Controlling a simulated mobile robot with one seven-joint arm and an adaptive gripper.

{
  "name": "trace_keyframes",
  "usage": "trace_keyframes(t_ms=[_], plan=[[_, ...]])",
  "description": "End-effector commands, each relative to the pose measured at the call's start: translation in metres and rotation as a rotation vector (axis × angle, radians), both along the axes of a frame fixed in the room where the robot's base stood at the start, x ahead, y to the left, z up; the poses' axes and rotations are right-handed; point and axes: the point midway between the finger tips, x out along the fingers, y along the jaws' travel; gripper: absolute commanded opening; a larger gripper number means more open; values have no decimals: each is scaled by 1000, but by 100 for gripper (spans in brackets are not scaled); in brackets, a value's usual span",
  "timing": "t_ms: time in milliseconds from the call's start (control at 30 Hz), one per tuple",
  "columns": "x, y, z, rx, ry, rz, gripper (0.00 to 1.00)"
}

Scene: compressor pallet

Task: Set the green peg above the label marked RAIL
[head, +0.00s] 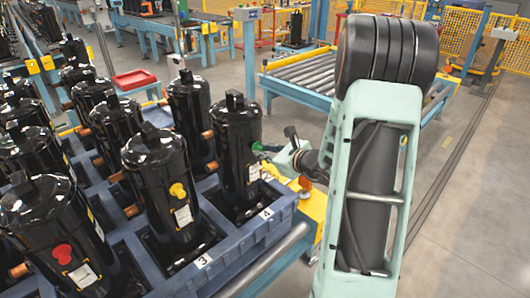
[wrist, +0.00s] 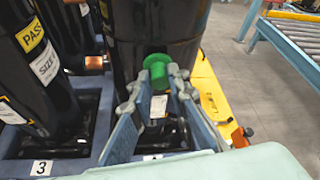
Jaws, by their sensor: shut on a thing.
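The green peg (wrist: 157,72) is between my gripper's fingertips (wrist: 157,82) in the wrist view, its round flange against or very close to the front of a black compressor (wrist: 182,20). I cannot tell whether it is seated. In the head view, the peg (head: 258,147) is a small green patch at the right side of the compressor (head: 231,140) at slot 4, with my gripper (head: 266,152) shut on it from the right. A pale label (wrist: 159,106) is below the peg on that compressor. Its print is too small to read, so I cannot confirm RAIL.
Neighbouring compressors carry a yellow peg (head: 178,190) and a red peg (head: 63,253), each above a label. Several black compressors with copper stubs fill the blue pallet (head: 262,232) at left. A roller conveyor (head: 305,72) stands behind; the floor at right is clear.

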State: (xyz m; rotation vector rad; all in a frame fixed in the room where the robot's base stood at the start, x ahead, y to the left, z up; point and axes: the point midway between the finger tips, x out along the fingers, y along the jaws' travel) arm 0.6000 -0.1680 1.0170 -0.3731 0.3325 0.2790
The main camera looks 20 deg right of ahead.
Motion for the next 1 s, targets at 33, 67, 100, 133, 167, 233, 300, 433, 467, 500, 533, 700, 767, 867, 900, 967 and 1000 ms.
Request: trace_keyframes(t_ms=[33,67,100,133,167,233,300,433,467,500,533,700,767,867,900,967,1000], plan=[[1,0,0,-1,-1,1,0],[1,1,0,-1,-1,1,0],[2,1,0,-1,-1,1,0],[2,1,0,-1,-1,1,0],[3,1,0,-1,-1,1,0],[4,1,0,-1,-1,1,0],[5,2,0,-1,-1,1,0],[7,2,0,-1,-1,1,0],[7,2,0,-1,-1,1,0],[8,3,0,-1,-1,1,0],[8,3,0,-1,-1,0,0],[8,3,0,0,0,-1,0],[8,3,0,0,0,-1,16],[8,3,0,0,-1,-1,28],[8,3,0,0,0,-1,32],[8,3,0,0,0,-1,36],[8,3,0,0,0,-1,36]])
